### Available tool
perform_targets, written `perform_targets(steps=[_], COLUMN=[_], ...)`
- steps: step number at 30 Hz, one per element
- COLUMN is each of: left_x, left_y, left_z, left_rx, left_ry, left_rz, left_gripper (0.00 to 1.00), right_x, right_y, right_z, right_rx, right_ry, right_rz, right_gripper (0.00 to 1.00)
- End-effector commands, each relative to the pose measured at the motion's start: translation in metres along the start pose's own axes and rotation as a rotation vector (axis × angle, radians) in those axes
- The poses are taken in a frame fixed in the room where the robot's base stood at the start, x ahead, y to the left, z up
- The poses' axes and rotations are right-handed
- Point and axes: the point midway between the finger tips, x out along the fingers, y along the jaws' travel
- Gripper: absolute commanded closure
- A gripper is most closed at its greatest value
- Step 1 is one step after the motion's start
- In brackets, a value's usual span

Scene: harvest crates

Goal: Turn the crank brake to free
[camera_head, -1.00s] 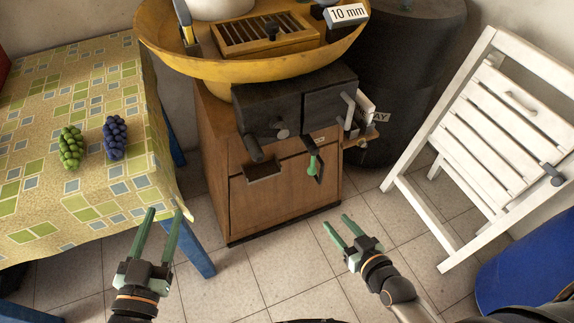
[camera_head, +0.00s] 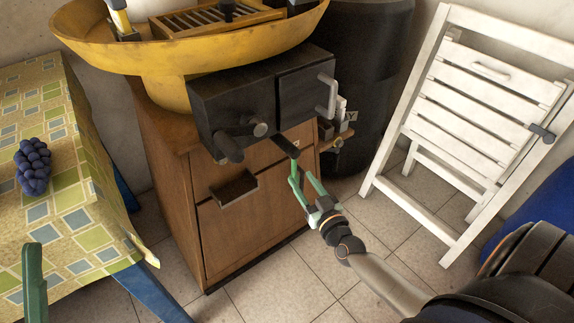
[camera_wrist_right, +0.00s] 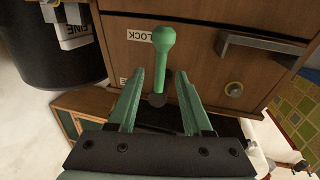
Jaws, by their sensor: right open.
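The crank brake is a green lever (camera_wrist_right: 160,65) with a rounded knob end on the wooden cabinet front. In the right wrist view its knob end is beside the "LOCK" label (camera_wrist_right: 139,35); a second label (camera_wrist_right: 124,80) is mostly hidden, only an "E" showing. My right gripper (camera_head: 302,167) is open at the cabinet front. In the wrist view its two green fingers (camera_wrist_right: 160,76) are on either side of the lever, not closed on it. In the head view the gripper largely covers the lever. Only one finger of my left gripper (camera_head: 34,280) shows, at the lower left.
The cabinet (camera_head: 250,225) has a dark drawer handle (camera_head: 234,188) and a black box (camera_head: 235,105) with knobs above. A yellow pan (camera_head: 165,62) sits on top. A table (camera_head: 80,215) with grapes (camera_head: 33,165) is left; a white folding chair (camera_head: 485,95) is right. Floor is clear between.

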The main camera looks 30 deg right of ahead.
Motion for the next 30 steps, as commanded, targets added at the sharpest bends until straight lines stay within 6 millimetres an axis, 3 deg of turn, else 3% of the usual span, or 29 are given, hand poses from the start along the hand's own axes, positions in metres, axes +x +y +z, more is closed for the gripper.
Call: perform_targets(steps=[6,13,27,30], left_x=[-0.011,-0.017,-0.018,-0.018], left_y=[0.006,0.010,0.011,0.011], left_z=[0.011,0.018,0.019,0.019], left_rx=[-0.021,-0.038,-0.047,-0.046], left_ry=[-0.004,-0.008,-0.012,-0.012], left_rz=[0.001,0.002,0.001,0.004], left_gripper=[0.50,0.50,0.50,0.50], right_x=[0.045,0.076,0.086,0.086], right_y=[0.000,0.000,-0.001,-0.001], right_z=[0.002,0.002,0.001,0.001], right_rx=[0.002,0.002,0.001,0.001], right_ry=[0.003,0.001,-0.002,-0.002], right_rz=[0.000,0.000,-0.001,-0.001], right_gripper=[0.50,0.50,0.50,0.62])
